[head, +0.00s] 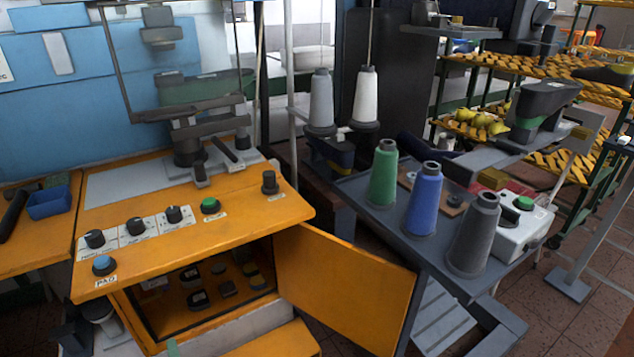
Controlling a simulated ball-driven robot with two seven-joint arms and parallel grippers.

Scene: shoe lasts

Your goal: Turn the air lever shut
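No part in view can be surely told as the air lever. A yellow machine table (235,207) carries several black knobs on white labels, among them a black knob (95,239) at the left. A blue button (103,265) sits at its front left corner and a green button (210,205) farther right. A taller black knob (269,182) stands near the right edge. A small green piece (172,348) shows at the bottom edge, mostly cut off. My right gripper is out of view.
The yellow cabinet door (343,288) stands open to the right; dark items lie on the shelf inside. A grey table (385,217) holds green (383,175), blue (424,203) and grey (472,238) thread cones. Yellow-black racks (570,66) stand behind. Floor shows at the right.

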